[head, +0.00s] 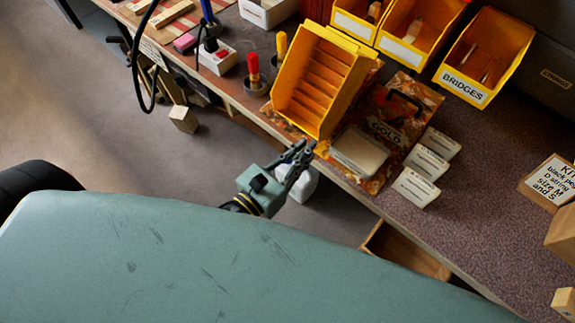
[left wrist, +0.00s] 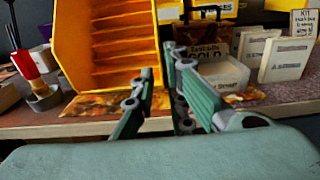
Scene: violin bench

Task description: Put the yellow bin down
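The yellow bin (head: 322,85) is at the front edge of the bench, over an orange patterned sheet. Its ribbed, empty inside faces me and it looks tilted; I cannot tell how its base rests. It also fills the upper left of the left wrist view (left wrist: 108,45). My left gripper (head: 305,147) is just off the bench edge, below the bin's lower end. My right gripper is in neither view.
A GOLD box (head: 390,115), a pale block (head: 359,152) and several white labelled cards (head: 427,163) are right of the bin. Red- and yellow-handled tools (head: 254,75) stand left. Yellow bins, one marked BRIDGES (head: 462,84), stand behind.

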